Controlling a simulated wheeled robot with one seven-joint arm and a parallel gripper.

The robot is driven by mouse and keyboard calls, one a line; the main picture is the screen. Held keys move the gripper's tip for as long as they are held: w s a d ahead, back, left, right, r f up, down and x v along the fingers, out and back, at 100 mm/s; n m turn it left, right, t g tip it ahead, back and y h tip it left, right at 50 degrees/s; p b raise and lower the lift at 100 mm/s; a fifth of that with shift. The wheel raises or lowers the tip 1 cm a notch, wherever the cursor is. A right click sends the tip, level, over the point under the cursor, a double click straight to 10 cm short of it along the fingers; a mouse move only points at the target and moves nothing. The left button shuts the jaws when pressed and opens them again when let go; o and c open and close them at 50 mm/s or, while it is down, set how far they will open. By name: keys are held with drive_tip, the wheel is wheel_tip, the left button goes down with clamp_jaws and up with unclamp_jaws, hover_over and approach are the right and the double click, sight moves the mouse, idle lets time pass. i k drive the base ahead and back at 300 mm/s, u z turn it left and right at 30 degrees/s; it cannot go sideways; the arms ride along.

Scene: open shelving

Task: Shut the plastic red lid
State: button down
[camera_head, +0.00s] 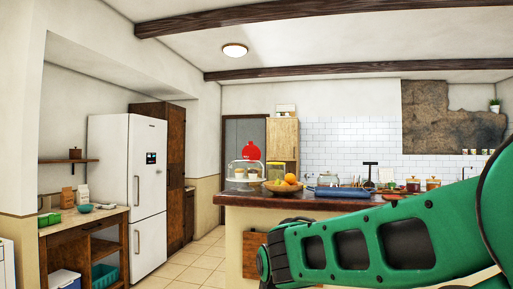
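I cannot pick out a plastic red lid for certain. A small red thing (395,197) lies near the back edge of the kitchen counter (300,201), partly hidden behind my arm, and is too small to identify. A larger red shape (250,152) shows on the grey door behind the counter; it does not look like a lid. My green arm crosses the lower right of the view in front of the counter. Its end reaches the lower middle of the picture, and my gripper's fingers are not visible.
Tiled floor (196,268) is clear between fridge and counter. A fruit bowl (283,187) sits on the counter.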

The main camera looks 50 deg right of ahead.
sight(254, 152)
drive_tip(key=z, duration=0.05)
drive_tip(key=k, duration=0.25)
drive_tip(key=z, duration=0.85)
drive_tip(key=i, duration=0.9)
